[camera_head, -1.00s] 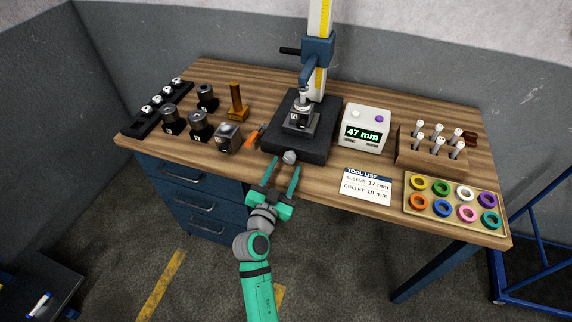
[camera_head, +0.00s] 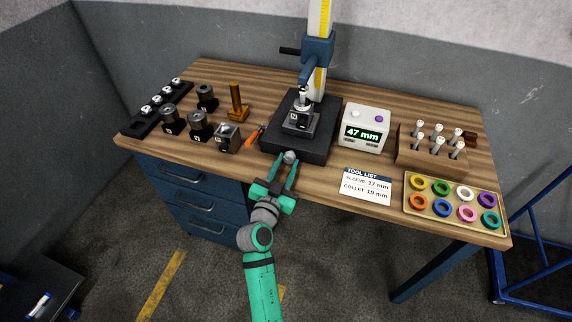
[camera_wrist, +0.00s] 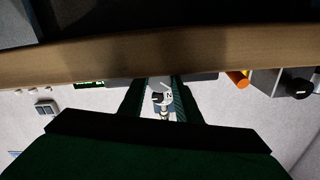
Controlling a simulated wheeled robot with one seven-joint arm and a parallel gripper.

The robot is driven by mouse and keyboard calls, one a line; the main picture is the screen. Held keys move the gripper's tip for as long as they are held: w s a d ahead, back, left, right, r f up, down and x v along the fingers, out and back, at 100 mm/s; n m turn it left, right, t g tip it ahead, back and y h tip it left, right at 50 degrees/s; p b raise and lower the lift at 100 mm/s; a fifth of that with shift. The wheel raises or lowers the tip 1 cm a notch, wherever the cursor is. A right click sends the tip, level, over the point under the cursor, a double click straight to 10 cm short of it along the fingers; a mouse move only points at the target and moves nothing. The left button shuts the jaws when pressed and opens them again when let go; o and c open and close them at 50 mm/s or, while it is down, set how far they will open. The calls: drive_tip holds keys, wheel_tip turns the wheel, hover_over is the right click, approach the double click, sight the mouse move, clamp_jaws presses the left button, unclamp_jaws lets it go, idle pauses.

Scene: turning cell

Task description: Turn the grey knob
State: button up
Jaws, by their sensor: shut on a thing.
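The grey knob (camera_head: 290,157) is a small round grey piece on the front of the black base (camera_head: 297,146) of the height gauge. My gripper (camera_head: 288,163) reaches it from the front of the bench, with a green finger on each side. The fingers are shut on the knob. In the wrist view my gripper's dark green fingers (camera_wrist: 157,92) stand on both sides of a pale piece, and the large green body hides much of the lower picture. The contact with the knob is too dark and small to make out there.
A grey display box (camera_head: 364,128) reading 47 mm stands right of the base. An orange-handled tool (camera_head: 254,135) lies close left, beside several dark tool holders. A tool list card (camera_head: 367,186), a ring tray (camera_head: 455,208) and a wooden pin rack (camera_head: 433,150) are to the right.

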drive_tip(key=n, duration=0.4)
drive_tip(key=shift+n, duration=1.8)
drive_tip(key=o, duration=1.1)
drive_tip(key=shift+c, duration=0.2)
drive_tip(key=shift+s, duration=0.1)
drive_tip(key=v, duration=1)
drive_tip(key=shift+s, duration=0.25)
